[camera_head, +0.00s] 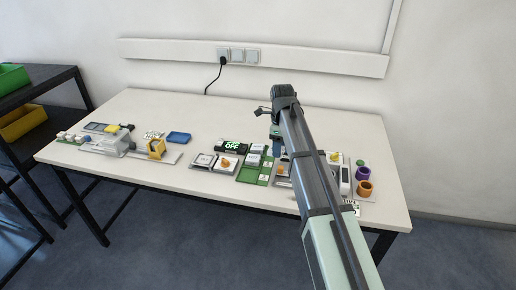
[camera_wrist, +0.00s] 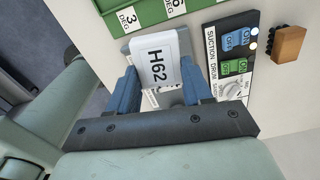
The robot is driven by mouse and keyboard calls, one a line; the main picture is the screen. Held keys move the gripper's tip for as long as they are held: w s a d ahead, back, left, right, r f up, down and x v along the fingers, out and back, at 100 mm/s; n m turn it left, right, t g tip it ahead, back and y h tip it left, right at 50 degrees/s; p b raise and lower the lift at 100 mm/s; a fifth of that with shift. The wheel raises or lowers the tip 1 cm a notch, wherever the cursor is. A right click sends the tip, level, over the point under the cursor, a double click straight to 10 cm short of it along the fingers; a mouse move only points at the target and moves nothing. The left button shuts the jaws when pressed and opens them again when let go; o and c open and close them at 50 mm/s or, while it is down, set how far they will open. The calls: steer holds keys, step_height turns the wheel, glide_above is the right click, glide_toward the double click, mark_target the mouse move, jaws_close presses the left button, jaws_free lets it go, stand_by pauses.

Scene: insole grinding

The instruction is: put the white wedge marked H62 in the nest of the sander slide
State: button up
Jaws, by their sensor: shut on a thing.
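The white wedge marked H62 (camera_wrist: 160,62) is between the blue fingers of my gripper (camera_wrist: 163,78) in the wrist view, its label facing the camera. My gripper is shut on it. In the head view my gripper (camera_head: 277,145) is over the table right of centre, beside the green tray, and my arm hides much of what lies there. A grey machine with a yellow part (camera_head: 157,148) stands on a plate at the table's left; it looks like the sander. I cannot make out the nest of its slide.
A green tray marked in degrees (camera_wrist: 202,4) lies just beyond the wedge. A suction and drum switch panel (camera_wrist: 232,62) and an orange-brown block (camera_wrist: 289,43) are to its right.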

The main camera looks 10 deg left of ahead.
steer(key=shift+m, duration=0.3)
steer(key=d, duration=0.3)
steer(key=d+f, duration=0.1)
steer(key=d, duration=0.3)
steer(key=s+d, duration=0.1)
steer(key=d, duration=0.2)
steer(key=shift+d+f, duration=0.25)
steer(key=shift+f, duration=0.1)
steer(key=shift+s, duration=0.2)
steer(key=shift+w+a+f+n, duration=0.1)
steer(key=shift+n, duration=1)
steer(key=shift+f, duration=2.3)
steer(key=shift+f, duration=0.6)
steer(key=o, duration=1.1)
